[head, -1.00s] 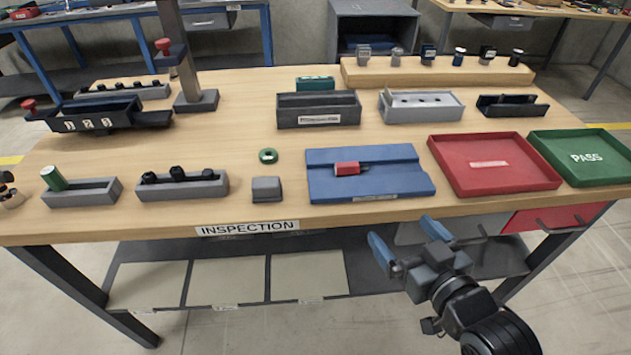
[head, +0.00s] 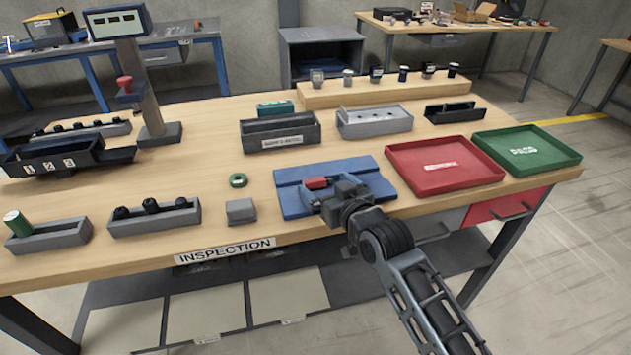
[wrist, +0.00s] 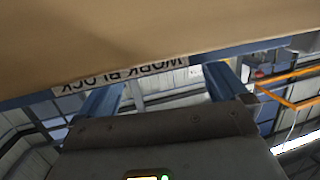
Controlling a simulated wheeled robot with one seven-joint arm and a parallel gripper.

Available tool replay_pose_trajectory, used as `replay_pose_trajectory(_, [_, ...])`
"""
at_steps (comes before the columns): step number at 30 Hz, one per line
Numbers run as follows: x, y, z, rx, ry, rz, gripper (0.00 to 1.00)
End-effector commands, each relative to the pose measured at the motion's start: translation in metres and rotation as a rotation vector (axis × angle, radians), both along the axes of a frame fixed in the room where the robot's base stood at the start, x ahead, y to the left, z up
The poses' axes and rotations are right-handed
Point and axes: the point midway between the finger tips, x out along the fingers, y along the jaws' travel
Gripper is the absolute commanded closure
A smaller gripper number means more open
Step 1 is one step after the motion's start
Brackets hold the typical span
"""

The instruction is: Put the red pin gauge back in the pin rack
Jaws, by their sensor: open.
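The red pin gauge (head: 317,183) appears as a small red piece lying on the blue work block (head: 290,203). My gripper (head: 324,198) is over the front of that block, close to the red piece; the head view does not show whether they touch. In the wrist view my gripper (wrist: 163,82) has its blue fingers wide apart with nothing visible between them. The pin rack is not clearly marked: a grey holder with several dark knobs (head: 155,222) and a grey holder with holes (head: 373,122) both stand on the bench. The red piece is not visible in the wrist view.
A red tray (head: 447,184) and a green PASS tray (head: 530,168) lie right of the work block. A small grey block (head: 240,210) and a green ring (head: 238,180) are left of it. A dark bin (head: 279,137) stands behind.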

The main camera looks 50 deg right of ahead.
Motion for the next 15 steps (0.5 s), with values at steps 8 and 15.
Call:
replay_pose_trajectory(8, [0.018,-0.008,-0.004,0.000,0.000,0.000,0.00])
replay_pose_trajectory(15, [0.018,-0.007,-0.004,-0.001,0.000,0.000,0.08])
